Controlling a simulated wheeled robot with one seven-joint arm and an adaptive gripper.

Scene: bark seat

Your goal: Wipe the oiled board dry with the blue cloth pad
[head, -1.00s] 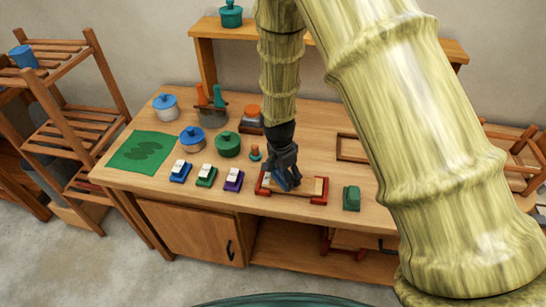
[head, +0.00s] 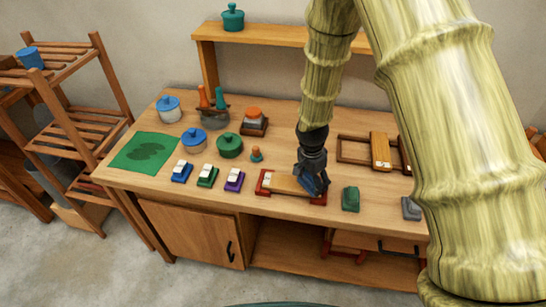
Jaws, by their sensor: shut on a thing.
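The light wooden board (head: 287,184) lies near the table's front edge, between red end pieces of a holder (head: 263,184). My gripper (head: 312,179) points down over the board's right end. It is shut on the blue pad (head: 316,190), which is low at the board and seems to touch it, though the fingers hide part of the contact. The left and middle of the board are uncovered. I cannot tell from this view how oily the surface is.
Blue, green and purple blocks with white tops (head: 207,177) stand left of the holder. A green block (head: 351,199) and a grey block (head: 411,208) stand right. Behind are a small orange-topped piece (head: 256,154), lidded pots (head: 229,145) and a wooden rack (head: 352,151). A green mat (head: 135,158) lies left.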

